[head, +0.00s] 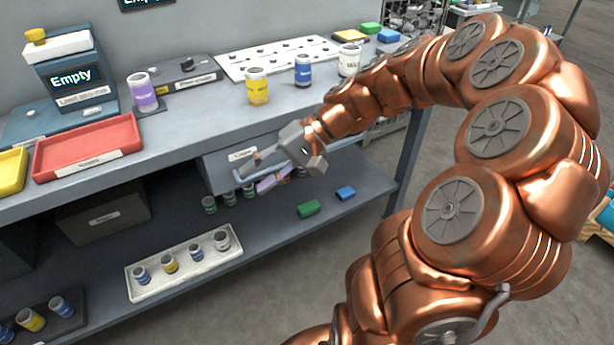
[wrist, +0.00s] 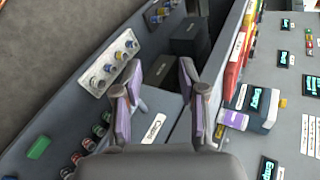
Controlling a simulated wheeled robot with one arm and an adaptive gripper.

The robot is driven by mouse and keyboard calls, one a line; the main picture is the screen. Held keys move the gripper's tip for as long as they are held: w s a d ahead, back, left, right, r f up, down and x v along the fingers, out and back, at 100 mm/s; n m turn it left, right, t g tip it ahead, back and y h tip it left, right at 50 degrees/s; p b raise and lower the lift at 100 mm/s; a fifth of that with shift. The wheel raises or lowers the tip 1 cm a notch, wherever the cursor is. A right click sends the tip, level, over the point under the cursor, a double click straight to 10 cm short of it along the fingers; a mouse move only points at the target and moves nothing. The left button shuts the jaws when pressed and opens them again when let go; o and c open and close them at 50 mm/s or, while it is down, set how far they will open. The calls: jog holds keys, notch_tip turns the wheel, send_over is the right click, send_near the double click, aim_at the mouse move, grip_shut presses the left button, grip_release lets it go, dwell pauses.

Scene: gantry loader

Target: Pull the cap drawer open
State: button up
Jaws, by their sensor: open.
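The cap drawer (head: 215,173) is a grey-blue box front hanging under the bench top, with a white label. In the wrist view the label (wrist: 153,128) reads "Caps" and shows between my fingers. My gripper (head: 260,173) is open in front of the drawer, its fingers spread apart, with nothing seen between them. In the wrist view the two purple-and-grey fingers of my gripper (wrist: 160,92) stand either side of a clear gap. My gripper hides part of the drawer front, and I cannot tell whether it touches it.
The bench top (head: 205,105) holds a red tray (head: 88,148), a purple-labelled jar (head: 142,92), and other jars. The lower shelf (head: 265,240) carries a white rack (head: 183,264) of jars, green and blue blocks, and a dark bin (head: 103,218). Open floor lies in front.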

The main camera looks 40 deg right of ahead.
jog(key=w+d+f+m+t+b, duration=0.25)
jog(key=d+f+t+b, duration=0.25)
jog(key=d, duration=0.6)
jog(key=w+d+f+m+t+b, duration=0.1)
jog(key=d+f+m+t+b, duration=0.35)
jog(key=d, duration=0.75)
jog(key=shift+n, duration=0.4)
jog(key=shift+b+x, duration=0.6)
jog(key=shift+x, duration=3.5)
jog(key=shift+f, duration=0.15)
jog(key=shift+c, duration=0.3)
grip_shut()
